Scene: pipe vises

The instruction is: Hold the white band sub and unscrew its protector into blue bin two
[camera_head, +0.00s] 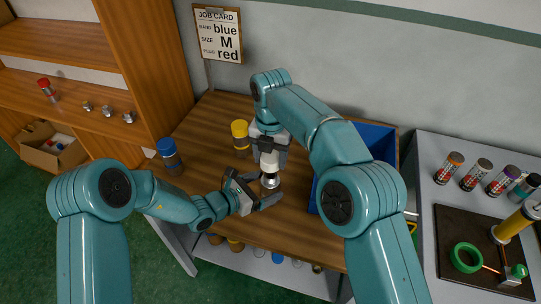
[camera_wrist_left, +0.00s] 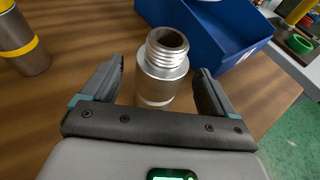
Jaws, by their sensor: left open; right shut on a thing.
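My right gripper (camera_head: 269,150) comes down from above and is shut on a pale, silver-ended piece (camera_head: 270,181). A white part shows just under this gripper; whether it is the white band is unclear. My left gripper (camera_head: 264,198) is open, its fingers at the piece's lower end. In the left wrist view, a silver threaded piece (camera_wrist_left: 162,82) with an open end lies between the open fingers of my left gripper (camera_wrist_left: 155,75), with gaps on both sides. I cannot make out a separate protector. A blue bin (camera_head: 382,136) stands to the right, partly behind my right arm; its number is unreadable.
A yellow-topped cylinder (camera_head: 240,130) and a blue-topped cylinder (camera_head: 168,150) stand on the wooden table (camera_head: 205,120). A side table at right holds several capped cylinders and a dark tray (camera_head: 450,222) with a green ring. Shelves and a cardboard box (camera_head: 50,150) are at left.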

